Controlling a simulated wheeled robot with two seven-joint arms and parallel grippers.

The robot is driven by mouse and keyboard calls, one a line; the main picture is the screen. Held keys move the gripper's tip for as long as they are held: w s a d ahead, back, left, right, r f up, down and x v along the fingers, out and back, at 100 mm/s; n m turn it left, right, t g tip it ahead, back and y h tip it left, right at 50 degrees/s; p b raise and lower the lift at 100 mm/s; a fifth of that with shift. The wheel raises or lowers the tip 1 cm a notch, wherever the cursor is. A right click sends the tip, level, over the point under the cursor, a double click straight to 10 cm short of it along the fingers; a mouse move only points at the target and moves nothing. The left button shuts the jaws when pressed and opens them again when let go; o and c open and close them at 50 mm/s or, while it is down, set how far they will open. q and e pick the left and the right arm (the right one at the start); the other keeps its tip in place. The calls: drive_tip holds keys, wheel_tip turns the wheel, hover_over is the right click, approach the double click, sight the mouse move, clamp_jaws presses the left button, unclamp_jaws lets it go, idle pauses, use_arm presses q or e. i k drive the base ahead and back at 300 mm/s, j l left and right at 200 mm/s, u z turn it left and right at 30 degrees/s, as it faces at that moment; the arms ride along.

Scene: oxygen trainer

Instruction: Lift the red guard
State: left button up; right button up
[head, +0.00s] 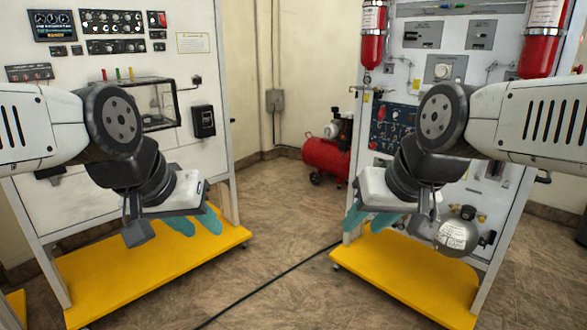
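I cannot make out the red guard for certain. A small red part (381,113) shows on the dark blue switch panel (380,136) of the right trainer board, partly behind my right arm; it is too small to tell if it is a guard. A red item (157,19) also sits at the top right of the left board's instruments. My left gripper (195,222) hangs in front of the left board, its teal fingers apart and empty. My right gripper (370,218) hangs low before the right board, fingers apart and empty. Neither touches a panel.
Both boards stand on yellow bases (150,265). Red cylinders (372,35) hang on the right board, and a grey round bottle (456,236) sits low on it. A red compressor (326,156) stands at the back. A black cable (268,282) crosses the open floor between the boards.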

sight(380, 115)
drive_tip(key=i+j+z, duration=0.15)
drive_tip(key=i, duration=0.4)
drive_tip(key=i+j+z, duration=0.2)
drive_tip(key=i, duration=0.35)
drive_tip(key=i+j+z, duration=0.15)
drive_tip(key=i, duration=0.4)
drive_tip(key=i+j+z, duration=0.7)
drive_tip(key=i, duration=0.15)
drive_tip(key=i+j+z, duration=0.35)
drive_tip(key=j, duration=0.15)
